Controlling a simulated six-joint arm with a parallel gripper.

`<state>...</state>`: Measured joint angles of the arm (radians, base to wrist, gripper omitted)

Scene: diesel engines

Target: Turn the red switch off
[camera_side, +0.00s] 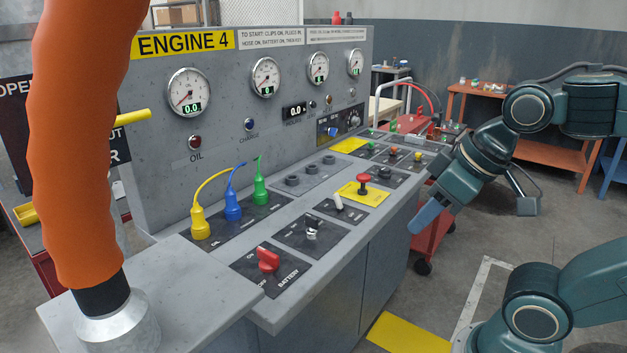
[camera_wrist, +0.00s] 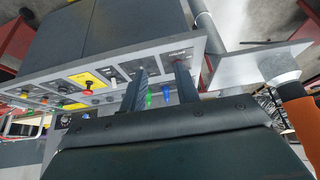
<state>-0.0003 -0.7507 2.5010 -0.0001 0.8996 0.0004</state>
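The red switch (camera_side: 267,260) is a rotary knob on the dark BATTERY plate (camera_side: 285,283), at the near front corner of the console. My gripper (camera_side: 426,217) is in the air beyond the console's right front edge, well apart from the switch. In the wrist view its two fingers (camera_wrist: 160,88) stand apart with nothing held between them. There the red switch cannot be made out; the right finger covers part of that plate.
A silver key switch (camera_side: 312,230), a white toggle (camera_side: 339,201) and a red emergency button (camera_side: 363,183) follow along the console. Yellow, blue and green plugs (camera_side: 232,206) stand behind. An orange hose (camera_side: 85,150) rises at the left. Free floor lies in front.

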